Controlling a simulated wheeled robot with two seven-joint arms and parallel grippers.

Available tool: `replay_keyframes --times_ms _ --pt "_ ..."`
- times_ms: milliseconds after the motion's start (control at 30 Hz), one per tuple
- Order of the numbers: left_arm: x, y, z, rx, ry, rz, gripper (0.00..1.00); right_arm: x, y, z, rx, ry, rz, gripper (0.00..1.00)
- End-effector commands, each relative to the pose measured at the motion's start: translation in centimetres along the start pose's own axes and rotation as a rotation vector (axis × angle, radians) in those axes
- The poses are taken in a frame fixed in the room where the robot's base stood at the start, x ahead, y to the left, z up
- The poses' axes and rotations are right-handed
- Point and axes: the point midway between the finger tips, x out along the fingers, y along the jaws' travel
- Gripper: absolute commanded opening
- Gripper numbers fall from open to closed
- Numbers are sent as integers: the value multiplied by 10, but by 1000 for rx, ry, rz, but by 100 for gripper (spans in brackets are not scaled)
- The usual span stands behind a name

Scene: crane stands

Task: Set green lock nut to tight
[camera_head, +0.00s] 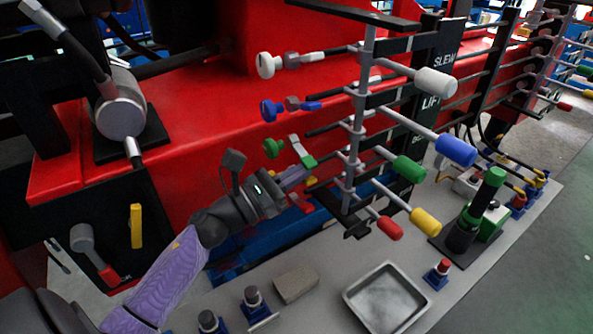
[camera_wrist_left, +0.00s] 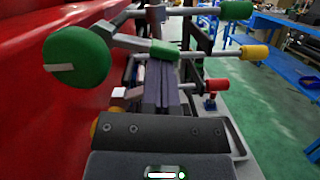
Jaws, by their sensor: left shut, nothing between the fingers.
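The green row on the crane stand has a round green knob (camera_head: 272,148) at its left end, with a pale lever piece and a green lock nut part (camera_head: 308,161) beside it. In the left wrist view the green knob (camera_wrist_left: 78,58) is large at upper left, and the green lock nut part (camera_wrist_left: 163,52) is at the fingertips. My left gripper (camera_head: 304,172) is shut with nothing between its fingers. Its fingertips (camera_wrist_left: 163,70) are just below the green part; I cannot tell whether they touch it. My right gripper is not in view.
White (camera_head: 265,65) and blue (camera_head: 268,110) knobs sit above the green row. White, blue, green (camera_head: 409,168), yellow (camera_head: 426,221) and red (camera_head: 390,228) handles stick out to the right. A metal tray (camera_head: 350,297) stands on the grey deck below. A red crane body is behind.

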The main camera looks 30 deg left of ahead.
Motion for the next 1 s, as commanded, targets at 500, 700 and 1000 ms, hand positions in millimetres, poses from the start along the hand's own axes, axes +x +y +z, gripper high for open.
replay_keyframes --times_ms 500,700,1000 --pt "4 -4 15 -197 -2 47 0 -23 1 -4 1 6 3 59" --pt "6 -5 23 -335 -3 83 0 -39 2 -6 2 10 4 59" --pt "7 -5 29 -482 -1 120 0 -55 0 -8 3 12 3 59"
